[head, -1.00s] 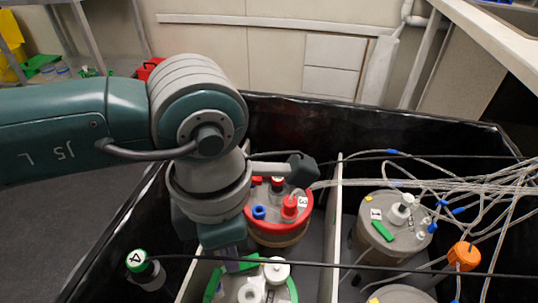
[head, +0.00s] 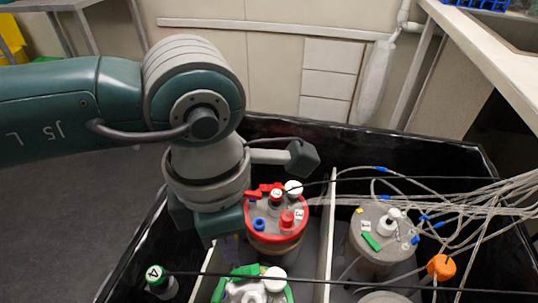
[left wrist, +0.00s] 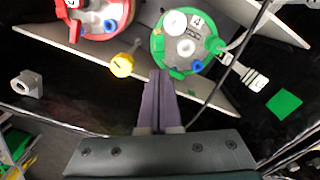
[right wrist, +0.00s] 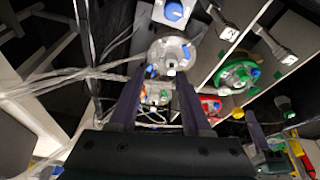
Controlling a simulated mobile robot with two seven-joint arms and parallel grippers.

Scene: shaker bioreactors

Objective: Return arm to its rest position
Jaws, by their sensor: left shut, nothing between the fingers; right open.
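My left gripper shows in the head view (head: 229,246) at the end of the left arm, pointing down over the black-walled bin (head: 468,150). In the left wrist view (left wrist: 158,76) its purple fingers are together with nothing between them. They are above the bin, beside the green-ringed vessel (left wrist: 184,70). The red-ringed vessel (head: 275,240) stands just right of this gripper in the head view. My right gripper shows only in its wrist view (right wrist: 158,84); its fingers are apart and empty, with a grey-lidded vessel (right wrist: 178,46) seen beyond them.
A grey-lidded vessel (head: 372,250) stands right of a pale divider (head: 327,240). Many clear tubes (head: 470,208) run in from the right. A black cable crosses the front. A green-capped bottle (head: 160,281) stands at lower left. Floor (head: 70,215) left of the bin looks clear.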

